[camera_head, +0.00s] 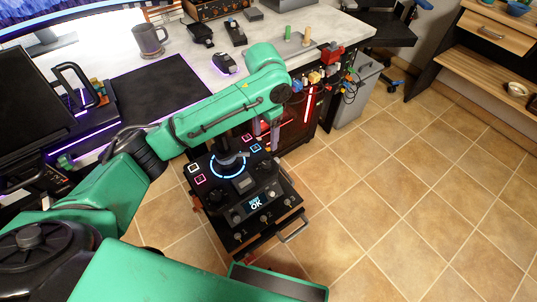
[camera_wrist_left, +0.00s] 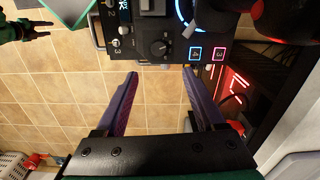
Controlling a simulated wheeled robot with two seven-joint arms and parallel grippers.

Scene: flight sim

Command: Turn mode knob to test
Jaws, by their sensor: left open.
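A black control panel (camera_head: 230,222) stands tilted on the floor side of the desk, with a lit ring, lit square buttons, knobs and a small screen reading "OK". In the left wrist view a black round knob (camera_wrist_left: 160,47) with a pointer sits on the panel, beside two lit squares. I cannot read its mode labels. My left gripper (camera_head: 264,138) reaches down over the panel's upper right side. In the left wrist view its two fingers (camera_wrist_left: 161,85) are wide apart and empty, below the knob in the picture and apart from it.
A desk (camera_head: 175,45) with a mug (camera_head: 149,40) and small devices lies behind the panel. A PC case with red lights (camera_head: 307,105) stands close to the panel and gripper. Tiled floor (camera_head: 400,190) on the right is clear.

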